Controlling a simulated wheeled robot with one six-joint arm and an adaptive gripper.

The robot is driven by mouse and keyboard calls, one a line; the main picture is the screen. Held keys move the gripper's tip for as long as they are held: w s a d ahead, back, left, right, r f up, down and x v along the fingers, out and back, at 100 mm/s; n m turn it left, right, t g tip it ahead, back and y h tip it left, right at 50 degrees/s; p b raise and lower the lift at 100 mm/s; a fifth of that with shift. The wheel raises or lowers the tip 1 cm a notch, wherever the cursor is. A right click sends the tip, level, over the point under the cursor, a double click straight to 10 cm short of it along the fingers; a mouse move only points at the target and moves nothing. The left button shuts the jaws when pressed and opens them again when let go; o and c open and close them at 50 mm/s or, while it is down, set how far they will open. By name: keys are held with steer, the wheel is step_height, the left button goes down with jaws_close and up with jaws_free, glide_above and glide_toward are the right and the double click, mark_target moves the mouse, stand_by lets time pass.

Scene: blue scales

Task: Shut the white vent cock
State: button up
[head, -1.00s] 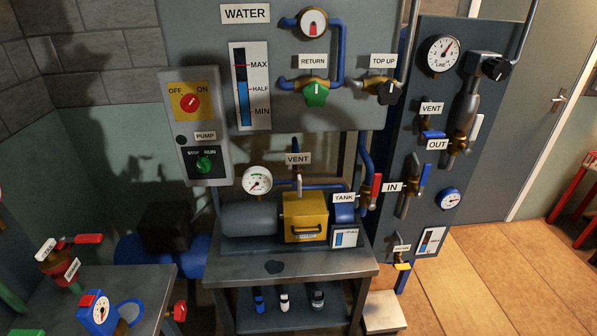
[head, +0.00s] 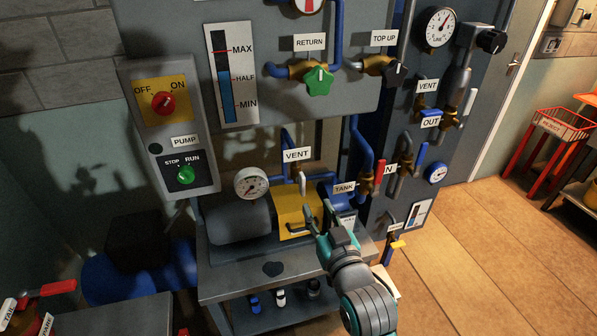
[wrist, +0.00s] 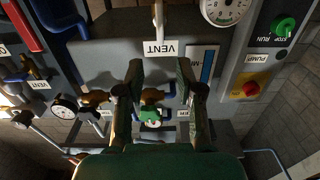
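The white vent cock (head: 302,184) is a slim white lever standing upright below the left VENT label (head: 297,155), on the blue pipe above the yellow box (head: 292,207). In the wrist view, which is upside down, the white lever (wrist: 158,16) shows at the top edge beside the VENT label. My gripper (head: 320,217) is in front of the yellow box, lower in the picture than the cock and apart from it. In the wrist view my gripper (wrist: 160,76) has its two fingers spread with nothing held between them.
A round gauge (head: 252,183) is left of the cock. The TANK label (head: 344,188) and a red lever (head: 379,176) are to its right. Wooden floor lies open at right.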

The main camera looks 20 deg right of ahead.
mark_target(304, 179)
steer(key=w, duration=0.7)
steer(key=w+r, duration=0.1)
steer(key=w, duration=0.3)
steer(key=shift+w, duration=0.35)
jaws_close()
